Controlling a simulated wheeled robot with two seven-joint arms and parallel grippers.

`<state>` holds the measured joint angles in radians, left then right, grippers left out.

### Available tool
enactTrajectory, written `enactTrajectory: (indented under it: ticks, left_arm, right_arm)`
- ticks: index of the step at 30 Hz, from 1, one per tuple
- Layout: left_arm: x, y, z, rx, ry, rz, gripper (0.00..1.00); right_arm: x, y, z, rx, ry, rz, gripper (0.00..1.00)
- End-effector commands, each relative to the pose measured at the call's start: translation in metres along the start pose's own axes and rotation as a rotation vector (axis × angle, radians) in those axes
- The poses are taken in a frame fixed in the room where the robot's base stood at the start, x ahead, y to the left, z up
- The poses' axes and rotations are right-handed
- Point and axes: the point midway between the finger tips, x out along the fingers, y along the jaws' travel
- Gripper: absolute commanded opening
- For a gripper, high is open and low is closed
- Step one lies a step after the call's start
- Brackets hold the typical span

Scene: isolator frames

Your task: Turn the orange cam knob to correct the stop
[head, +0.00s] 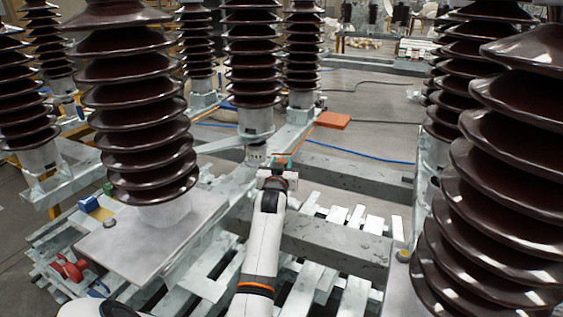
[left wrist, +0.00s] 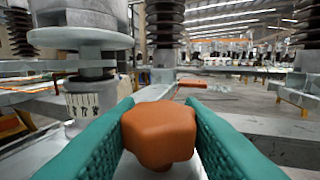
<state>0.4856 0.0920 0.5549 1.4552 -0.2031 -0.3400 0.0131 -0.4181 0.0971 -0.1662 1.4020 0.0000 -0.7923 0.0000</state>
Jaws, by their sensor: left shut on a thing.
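The orange cam knob (left wrist: 158,133) is a lobed head in the middle of the left wrist view. The teal padded fingers of my left gripper (left wrist: 160,108) are shut on it, one on each side. A pale collar with dark marks (left wrist: 90,112) stands just left of the knob. I cannot make out the stop itself. My right gripper is not in view.
Tall brown ribbed insulators (head: 135,95) stand at left and right (head: 515,170), close to my arm. Grey steel beams (head: 340,240) and slats lie below. An orange plate (head: 333,120) lies behind the gripper. Open floor shows at the back centre.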

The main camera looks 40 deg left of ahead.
Motion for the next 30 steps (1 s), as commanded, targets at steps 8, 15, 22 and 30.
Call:
enactTrajectory:
  ticks: [8, 15, 22, 30]
  left_arm:
    - [0.0, 0.0, 0.004, -0.002, -0.009, -0.001, 0.12]
    - [0.0, 0.0, 0.002, -0.001, -0.004, -0.001, 0.57]
    - [-0.001, 0.0, 0.0, -0.001, 0.0, -0.001, 0.57]
    - [-0.031, 0.0, 0.0, -0.001, 0.0, -0.001, 0.57]
  right_arm:
    - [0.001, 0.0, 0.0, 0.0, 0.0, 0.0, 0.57]
    - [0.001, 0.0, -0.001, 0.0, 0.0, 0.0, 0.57]
    - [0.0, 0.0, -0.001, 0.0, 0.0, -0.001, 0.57]
    - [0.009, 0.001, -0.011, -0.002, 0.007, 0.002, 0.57]
